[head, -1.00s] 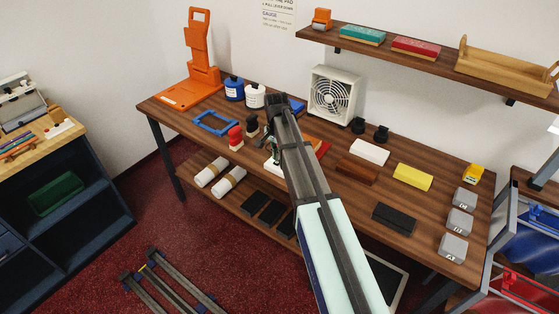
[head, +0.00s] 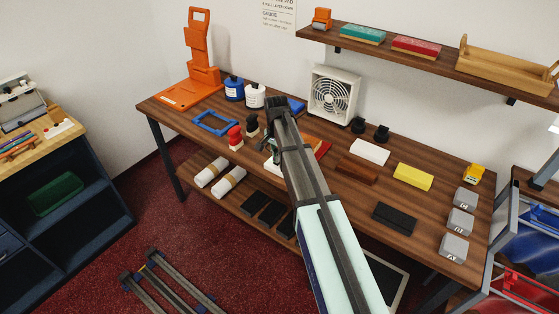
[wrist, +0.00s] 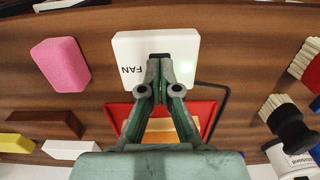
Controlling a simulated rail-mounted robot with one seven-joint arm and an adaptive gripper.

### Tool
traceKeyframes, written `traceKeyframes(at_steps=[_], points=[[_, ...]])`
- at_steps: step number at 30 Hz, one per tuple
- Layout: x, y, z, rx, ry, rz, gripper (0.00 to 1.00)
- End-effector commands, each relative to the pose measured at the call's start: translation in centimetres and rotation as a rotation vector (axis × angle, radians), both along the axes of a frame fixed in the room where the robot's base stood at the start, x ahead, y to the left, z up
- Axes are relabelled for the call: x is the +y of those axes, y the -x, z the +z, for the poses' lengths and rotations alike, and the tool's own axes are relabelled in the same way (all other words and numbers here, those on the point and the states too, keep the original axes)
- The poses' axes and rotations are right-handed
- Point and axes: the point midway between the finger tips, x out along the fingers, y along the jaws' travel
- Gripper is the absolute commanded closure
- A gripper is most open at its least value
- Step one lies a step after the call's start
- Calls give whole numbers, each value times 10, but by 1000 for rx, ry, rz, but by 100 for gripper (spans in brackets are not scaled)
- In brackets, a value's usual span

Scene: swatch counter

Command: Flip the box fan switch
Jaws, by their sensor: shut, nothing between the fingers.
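The box fan (head: 334,94) is a pale box with a round grille, standing at the back of the counter against the wall. In the wrist view, a white block marked FAN (wrist: 128,48), its lettering upside down, lies on the wood. A pale green glow shows on its right part. My gripper (wrist: 160,70) is shut and empty, with its fingertips over the near middle of this block. A small dark part shows at the tips; I cannot tell whether they touch it. In the head view my arm hides most of the gripper and the block.
A red tray (wrist: 120,110) lies under my fingers. A pink block (wrist: 60,64) is to the left, and brushes (wrist: 283,112) are to the right. In the head view, a blue frame (head: 215,122) and bottles (head: 255,96) stand left of my arm. A shelf (head: 420,63) hangs above.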

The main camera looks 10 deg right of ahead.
Motion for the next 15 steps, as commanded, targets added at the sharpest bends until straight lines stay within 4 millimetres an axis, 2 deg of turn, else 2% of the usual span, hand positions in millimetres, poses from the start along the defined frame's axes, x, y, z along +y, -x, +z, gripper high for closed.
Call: traceKeyframes(at_steps=[15], points=[[0, 0, -8, 0, 0, 0, 100]])
